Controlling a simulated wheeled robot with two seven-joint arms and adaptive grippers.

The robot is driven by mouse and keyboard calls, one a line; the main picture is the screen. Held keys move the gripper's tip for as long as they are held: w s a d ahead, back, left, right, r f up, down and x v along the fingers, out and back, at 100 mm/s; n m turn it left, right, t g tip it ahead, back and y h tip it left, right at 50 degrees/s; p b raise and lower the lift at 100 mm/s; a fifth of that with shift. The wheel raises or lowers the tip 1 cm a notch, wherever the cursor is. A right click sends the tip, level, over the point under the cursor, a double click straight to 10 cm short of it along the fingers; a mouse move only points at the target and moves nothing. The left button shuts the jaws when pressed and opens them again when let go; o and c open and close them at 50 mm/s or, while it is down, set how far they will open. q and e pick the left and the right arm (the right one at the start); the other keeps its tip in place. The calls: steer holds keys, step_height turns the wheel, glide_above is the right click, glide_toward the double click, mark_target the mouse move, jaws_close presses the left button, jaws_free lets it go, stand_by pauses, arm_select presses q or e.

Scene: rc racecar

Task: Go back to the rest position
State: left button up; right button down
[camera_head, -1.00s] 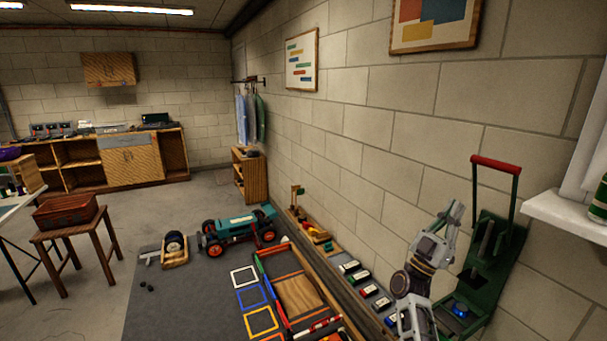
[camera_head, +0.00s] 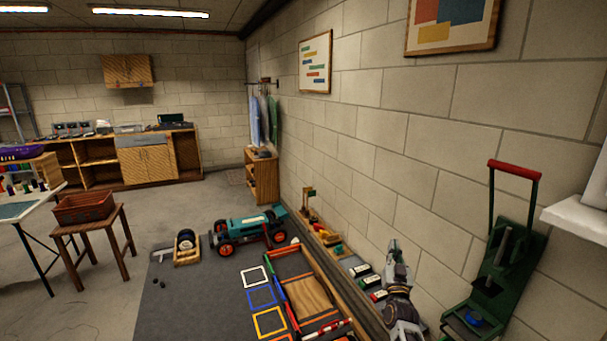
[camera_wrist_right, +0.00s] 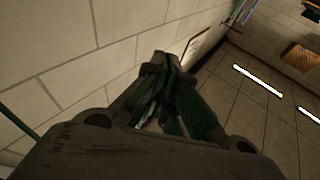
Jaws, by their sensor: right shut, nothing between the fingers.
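My right gripper (camera_head: 396,248) shows at the lower right of the head view, shut and empty, pointing up beside the block wall. In the right wrist view its fingers (camera_wrist_right: 168,65) are together, with the wall on the left and the ceiling lights on the right. Nothing is between the fingers. My left gripper is in neither view.
A green press with a red handle (camera_head: 515,171) stands right of my right gripper. A teal racecar (camera_head: 248,228) and coloured square frames (camera_head: 270,322) lie on the grey mat (camera_head: 190,310). A stool (camera_head: 96,238) holds a red box.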

steer(key=s+a+f+n+g+y, duration=0.1)
steer(key=s+a+f+g, duration=0.15)
steer(key=f, duration=0.85)
steer(key=s+a+f+g+y, duration=0.2)
steer(key=a+f+g, duration=0.1)
steer(key=f, duration=0.8)
steer(key=s+a+f+n+g+y, duration=0.1)
steer(key=s+a+f+g, duration=0.15)
steer(key=f, duration=0.95)
steer(key=s+f+n+g, duration=0.1)
steer(key=s+f+g, duration=0.2)
steer(key=s+f, duration=0.75)
steer(key=s+d+f+n+g, duration=0.1)
steer(key=s+f+g, duration=0.2)
steer(key=s+f, duration=0.75)
steer(key=s+d+f+n+g, duration=0.1)
steer(key=s+d+f+g, duration=0.1)
steer(key=s+f, duration=0.9)
steer(key=s+d+f+g, duration=0.1)
steer(key=s+g, duration=0.1)
steer(key=s, duration=1.2)
steer(key=s+d+f+g, duration=0.1)
steer(key=s+d, duration=0.1)
steer(key=s, duration=1.3)
steer(key=shift+s+d+f+n+g, duration=0.2)
steer(key=shift+d+n+g, duration=0.1)
steer(key=shift+g, duration=0.1)
